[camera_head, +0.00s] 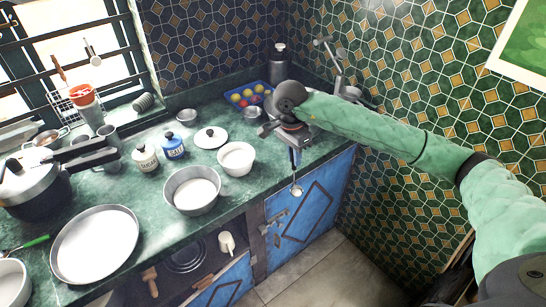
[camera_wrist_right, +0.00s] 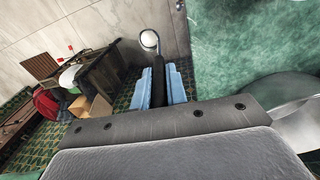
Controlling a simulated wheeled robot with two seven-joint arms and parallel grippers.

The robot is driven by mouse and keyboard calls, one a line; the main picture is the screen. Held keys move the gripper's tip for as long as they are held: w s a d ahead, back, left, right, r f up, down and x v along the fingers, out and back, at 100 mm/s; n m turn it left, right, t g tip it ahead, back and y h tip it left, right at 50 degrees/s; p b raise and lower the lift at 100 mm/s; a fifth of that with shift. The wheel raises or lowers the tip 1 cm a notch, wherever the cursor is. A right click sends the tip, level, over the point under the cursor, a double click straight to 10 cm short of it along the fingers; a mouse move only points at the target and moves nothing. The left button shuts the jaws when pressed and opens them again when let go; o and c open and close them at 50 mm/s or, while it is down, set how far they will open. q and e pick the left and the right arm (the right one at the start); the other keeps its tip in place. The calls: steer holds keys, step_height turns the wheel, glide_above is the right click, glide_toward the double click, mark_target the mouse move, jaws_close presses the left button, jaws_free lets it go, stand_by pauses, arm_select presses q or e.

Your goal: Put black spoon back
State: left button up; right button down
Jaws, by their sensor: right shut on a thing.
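My right gripper (camera_head: 294,150) is shut on the black spoon, past the counter's front edge, in front of the blue cabinet door. The spoon's round metal bowl (camera_head: 297,190) hangs down below the fingers in the head view. In the right wrist view the blue fingers (camera_wrist_right: 160,86) clasp the black handle (camera_wrist_right: 158,82), and the shiny bowl (camera_wrist_right: 149,40) sticks out beyond the tips. Part of the handle is hidden by the fingers. My left gripper is not in view.
The green counter (camera_head: 140,190) holds a steel pot (camera_head: 192,192), a white bowl (camera_head: 236,158), sugar and salt jars (camera_head: 173,146), a large pan (camera_head: 95,245) and a pressure cooker (camera_head: 35,185). A blue tray (camera_head: 233,97) stands at the back. A wire rack (camera_head: 68,104) with utensils is by the window.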

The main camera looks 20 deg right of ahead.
arm_select(q)
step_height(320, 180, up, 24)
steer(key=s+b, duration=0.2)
steer(key=b, duration=0.4)
arm_select(e)
steer(key=w+d+r+m+t+y, duration=0.2)
steer(key=d+r+m, duration=0.3)
steer(key=m, duration=0.9)
steer(key=w+d+r+m+t+y, duration=0.15)
steer(key=d+r+m, duration=0.3)
steer(key=m, duration=0.95)
arm_select(q)
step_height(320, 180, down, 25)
steer(key=p, duration=0.6)
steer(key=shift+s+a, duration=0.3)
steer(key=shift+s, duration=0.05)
arm_select(e)
steer(key=w+a+f, duration=0.7)
steer(key=w+f, duration=0.1)
steer(key=f, duration=0.2)
steer(key=shift+w+f+m, duration=0.3)
steer(key=shift+w+f, duration=0.05)
steer(key=shift+f, duration=0.05)
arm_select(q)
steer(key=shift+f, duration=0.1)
arm_select(e)
steer(key=shift+y, duration=0.25)
